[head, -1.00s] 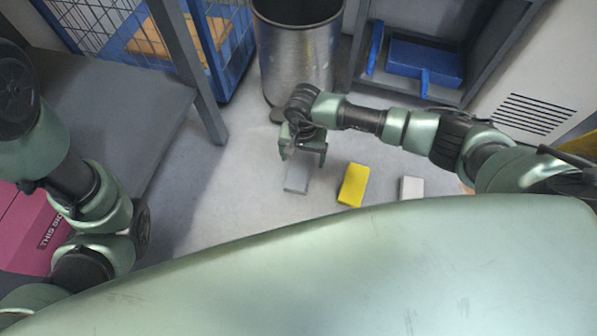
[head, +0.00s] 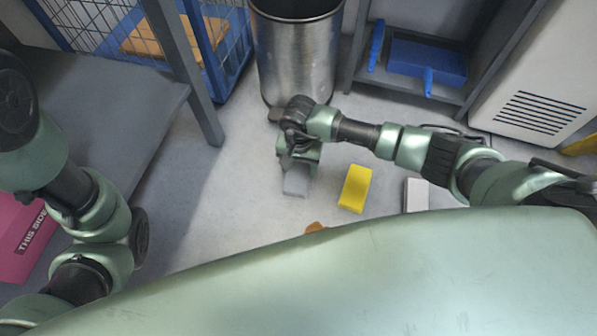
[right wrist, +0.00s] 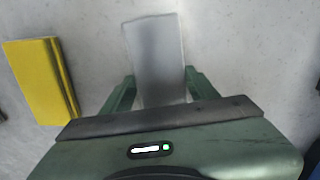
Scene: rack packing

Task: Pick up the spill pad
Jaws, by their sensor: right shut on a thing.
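A flat grey block (head: 296,184), which I take for the spill pad, is on the floor below the metal bin. My right gripper (head: 299,164) is above its far end, fingers on either side, shut on it. In the right wrist view the grey block (right wrist: 155,50) sticks out beyond the fingers, and its near end is hidden by the gripper body. I cannot tell whether it is still touching the floor. My left arm shows at the left of the head view, but its gripper is not in view.
A yellow block (head: 355,188) and a whitish block (head: 416,194) lie to the right on the floor. A metal bin (head: 297,60) stands behind my gripper. A grey table (head: 120,100) is left, a shelf with a blue dustpan (head: 428,62) at the back right.

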